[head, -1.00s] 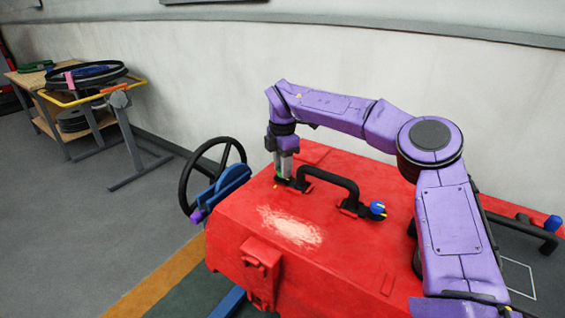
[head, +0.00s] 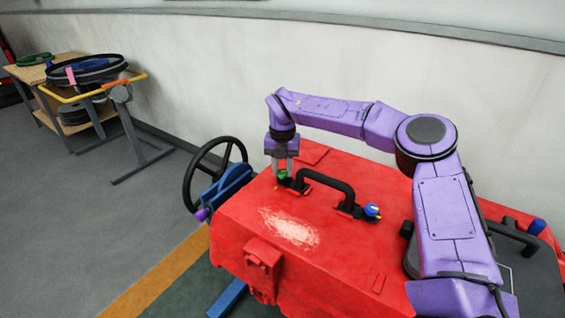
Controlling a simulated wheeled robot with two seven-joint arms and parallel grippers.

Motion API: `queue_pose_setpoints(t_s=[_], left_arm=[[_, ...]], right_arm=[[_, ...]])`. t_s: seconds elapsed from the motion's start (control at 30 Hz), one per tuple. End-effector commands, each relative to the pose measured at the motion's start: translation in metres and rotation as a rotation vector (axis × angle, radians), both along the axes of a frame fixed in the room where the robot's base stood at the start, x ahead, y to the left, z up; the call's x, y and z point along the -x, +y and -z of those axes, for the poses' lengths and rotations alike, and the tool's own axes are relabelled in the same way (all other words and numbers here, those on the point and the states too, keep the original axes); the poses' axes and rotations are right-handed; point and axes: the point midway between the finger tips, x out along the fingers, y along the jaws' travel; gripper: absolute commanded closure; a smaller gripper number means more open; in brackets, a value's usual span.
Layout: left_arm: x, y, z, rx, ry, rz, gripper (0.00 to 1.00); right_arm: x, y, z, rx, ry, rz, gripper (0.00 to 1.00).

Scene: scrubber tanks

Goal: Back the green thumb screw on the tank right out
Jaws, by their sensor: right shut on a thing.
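The red tank (head: 340,262) fills the middle and lower right of the head view. The green thumb screw (head: 282,175) stands on its top near the far left end of the black handle. My right gripper (head: 283,171) reaches down from above with its two fingers around the screw's head, shut on it. A blue knob (head: 372,210) sits at the handle's near right end. My left gripper is not in view.
The black carrying handle (head: 330,184) rises right beside the screw. A black handwheel (head: 205,175) with a blue bracket stands left of the tank.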

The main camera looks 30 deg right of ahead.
Motion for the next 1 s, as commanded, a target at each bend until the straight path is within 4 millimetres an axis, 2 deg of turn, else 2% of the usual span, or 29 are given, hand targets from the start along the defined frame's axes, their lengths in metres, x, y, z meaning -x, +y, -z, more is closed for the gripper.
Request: queue_pose_setpoints(t_s=[0.1,1.0], left_arm=[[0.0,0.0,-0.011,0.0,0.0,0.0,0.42],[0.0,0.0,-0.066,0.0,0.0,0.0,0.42]], right_arm=[[0.003,0.001,0.001,-0.002,0.014,-0.109,0.98],[0.003,0.002,0.003,-0.006,0.015,-0.964,0.98]])
